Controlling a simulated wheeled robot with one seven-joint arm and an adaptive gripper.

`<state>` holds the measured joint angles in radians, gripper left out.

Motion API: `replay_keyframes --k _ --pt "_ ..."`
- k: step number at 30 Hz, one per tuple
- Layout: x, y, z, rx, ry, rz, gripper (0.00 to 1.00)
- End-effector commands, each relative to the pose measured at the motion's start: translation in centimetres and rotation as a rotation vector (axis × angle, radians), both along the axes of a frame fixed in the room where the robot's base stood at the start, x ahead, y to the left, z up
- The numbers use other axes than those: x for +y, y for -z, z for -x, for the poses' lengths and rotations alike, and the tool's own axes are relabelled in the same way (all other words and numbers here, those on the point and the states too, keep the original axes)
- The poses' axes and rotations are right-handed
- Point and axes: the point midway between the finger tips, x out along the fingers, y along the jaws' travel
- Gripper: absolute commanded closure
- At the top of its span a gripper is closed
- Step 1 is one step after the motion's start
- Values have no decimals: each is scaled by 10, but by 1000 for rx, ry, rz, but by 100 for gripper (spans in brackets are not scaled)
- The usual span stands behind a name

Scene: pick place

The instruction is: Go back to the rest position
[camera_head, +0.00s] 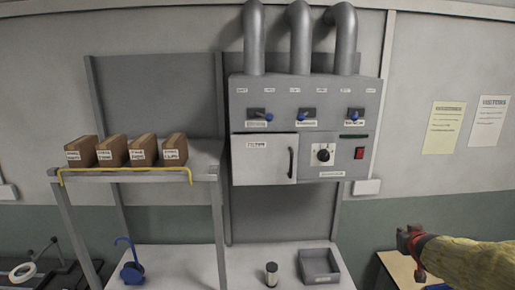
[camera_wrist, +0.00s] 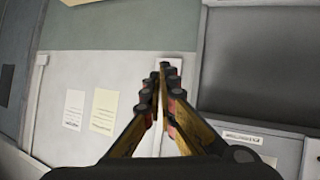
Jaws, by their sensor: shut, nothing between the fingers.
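My gripper (camera_head: 410,240) is at the lower right of the head view, with my yellow-sleeved arm coming in from the right edge. It is well to the right of the grey control cabinet, in front of the wall, and touches nothing that I can see. In the wrist view my gripper (camera_wrist: 160,75) has its fingertips together and nothing between them. The wall and two paper notices show beyond it there.
The cabinet (camera_head: 305,95) has pipes, switches, a knob and a closed door. Several brown boxes (camera_head: 143,150) stand on the shelf at left. A blue hooked item (camera_head: 132,268), a small jar (camera_head: 271,274) and a grey tray (camera_head: 319,266) are on the bench below.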

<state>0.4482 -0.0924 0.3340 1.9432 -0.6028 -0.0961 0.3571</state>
Motion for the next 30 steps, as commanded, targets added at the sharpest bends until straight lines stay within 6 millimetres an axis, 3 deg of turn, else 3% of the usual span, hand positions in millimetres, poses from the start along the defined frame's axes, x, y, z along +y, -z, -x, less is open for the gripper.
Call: replay_keyframes --k 5,12,18,21,24,30 --pt "36 64 97 273 94 -52 100" --pt "130 129 221 539 64 -172 100" --pt "214 178 308 641 -45 -268 100" --pt "243 193 330 613 -101 -290 100" --pt "259 201 339 560 -153 -278 100" --pt "274 202 341 504 -214 -253 100"
